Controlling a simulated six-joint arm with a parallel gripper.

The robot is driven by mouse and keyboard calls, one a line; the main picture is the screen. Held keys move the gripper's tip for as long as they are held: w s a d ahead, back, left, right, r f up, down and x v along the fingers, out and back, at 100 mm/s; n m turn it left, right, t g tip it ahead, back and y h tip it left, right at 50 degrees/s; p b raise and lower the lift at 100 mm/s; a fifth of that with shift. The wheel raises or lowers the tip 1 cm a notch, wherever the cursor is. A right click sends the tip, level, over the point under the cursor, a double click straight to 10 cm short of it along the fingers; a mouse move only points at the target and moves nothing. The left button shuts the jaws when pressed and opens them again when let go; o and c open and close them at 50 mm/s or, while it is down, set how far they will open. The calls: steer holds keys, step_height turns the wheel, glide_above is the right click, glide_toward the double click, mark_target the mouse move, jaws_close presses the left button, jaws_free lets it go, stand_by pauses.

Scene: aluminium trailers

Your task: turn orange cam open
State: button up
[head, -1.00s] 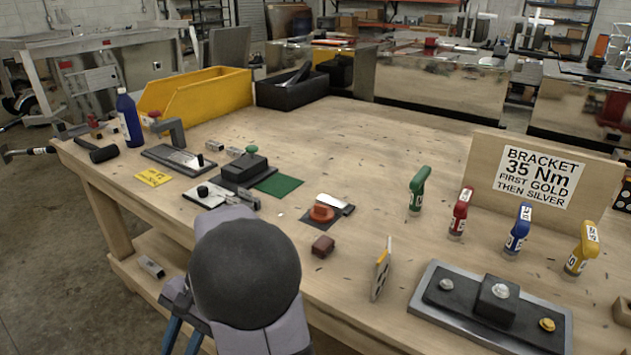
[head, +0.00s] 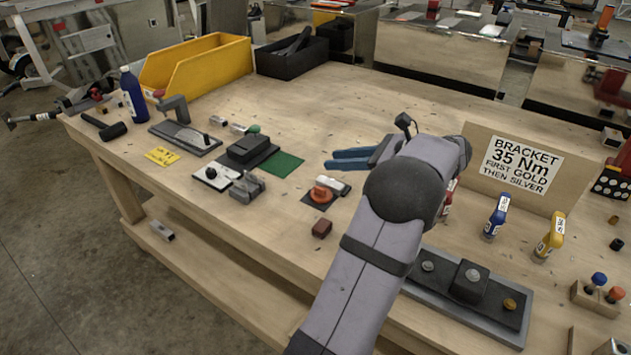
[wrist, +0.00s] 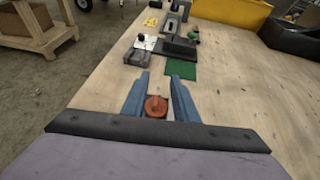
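The orange cam (head: 320,195) is a round knob on a dark square plate (head: 308,202) lying on the workbench, with a pale metal block (head: 333,184) beside it. My gripper (head: 328,159) has blue fingers, points left and appears just beyond the cam in the head view. In the wrist view the two fingers (wrist: 162,78) are spread apart, with nothing gripped. The cam (wrist: 156,106) shows between them in that picture, low and near the finger bases. The height of the fingers above the cam cannot be told.
A small brown block (head: 321,228) lies in front of the cam. A green mat (head: 281,164) and dark fixtures (head: 250,150) stand to its left. A yellow bin (head: 200,72) is at the back left. The bench's back middle is clear.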

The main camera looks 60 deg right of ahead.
glide_toward(316, 186)
steer(key=x, duration=0.2)
steer(key=shift+w+a+f, duration=0.1)
steer(key=shift+w+f, duration=0.15)
steer(key=p+x, duration=0.1)
steer(key=x, duration=0.4)
steer(key=shift+w, duration=0.35)
steer(key=shift+p+x, duration=0.3)
steer(key=shift+x, duration=0.6)
jaws_close()
